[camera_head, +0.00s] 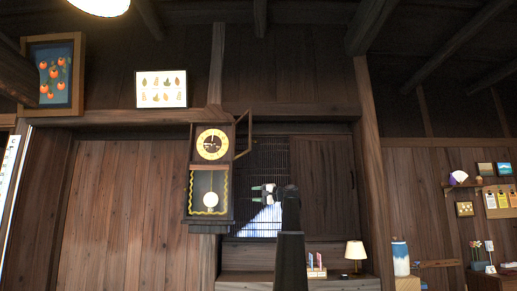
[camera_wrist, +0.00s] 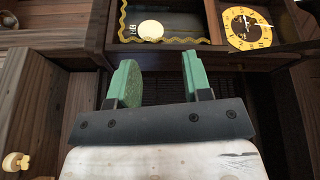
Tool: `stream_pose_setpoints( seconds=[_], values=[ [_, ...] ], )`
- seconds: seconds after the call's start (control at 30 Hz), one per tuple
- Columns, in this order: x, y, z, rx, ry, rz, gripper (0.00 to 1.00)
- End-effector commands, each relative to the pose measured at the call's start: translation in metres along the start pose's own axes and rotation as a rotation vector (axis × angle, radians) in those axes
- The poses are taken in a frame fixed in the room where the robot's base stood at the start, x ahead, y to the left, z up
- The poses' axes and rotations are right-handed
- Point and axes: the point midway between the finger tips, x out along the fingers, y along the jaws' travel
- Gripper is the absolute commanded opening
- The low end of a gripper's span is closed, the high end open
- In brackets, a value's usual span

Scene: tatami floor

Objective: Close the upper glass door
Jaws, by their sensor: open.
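A dark wooden wall clock (camera_head: 211,178) hangs on a post. Its upper part holds a round yellow-rimmed dial (camera_head: 212,144), its lower part a pendulum (camera_head: 210,199). The upper glass door (camera_head: 243,136) stands swung open at the dial's right side, its frame seen at an angle. My gripper (camera_head: 262,193) is to the right of the clock's lower part, below the open door, apart from both. In the wrist view its green fingers (camera_wrist: 160,62) are spread and empty. There the dial (camera_wrist: 247,28) and pendulum (camera_wrist: 151,29) appear sideways at the top.
A dark lattice panel (camera_head: 269,160) and wooden sliding panels are behind my arm. A low wooden ledge below holds a small lamp (camera_head: 355,251). Framed pictures hang above and left of the clock. A blue-and-white vase (camera_head: 400,257) stands at the right.

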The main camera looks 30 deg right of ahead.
Motion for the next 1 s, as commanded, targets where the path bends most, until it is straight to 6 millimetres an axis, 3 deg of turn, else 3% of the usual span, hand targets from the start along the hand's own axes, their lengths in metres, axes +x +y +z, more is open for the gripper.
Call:
stream_pose_setpoints(
  seconds=[0.03,0.1,0.2,0.33,0.43,0.57,1.0],
  values=[
    [-0.02,-0.043,-0.017,-0.012,0.008,-0.041,0.45],
    [-0.044,-0.091,-0.026,-0.023,0.01,-0.095,0.45],
    [-0.073,-0.149,-0.033,-0.036,0.008,-0.161,0.45],
    [-0.1,-0.202,-0.035,-0.051,0.002,-0.219,0.45],
    [-0.112,-0.223,-0.034,-0.057,-0.002,-0.242,0.45],
    [-0.112,-0.234,-0.033,-0.059,-0.004,-0.253,0.45],
    [-0.044,-0.25,-0.032,-0.058,-0.006,-0.253,0.45]
  ],
)
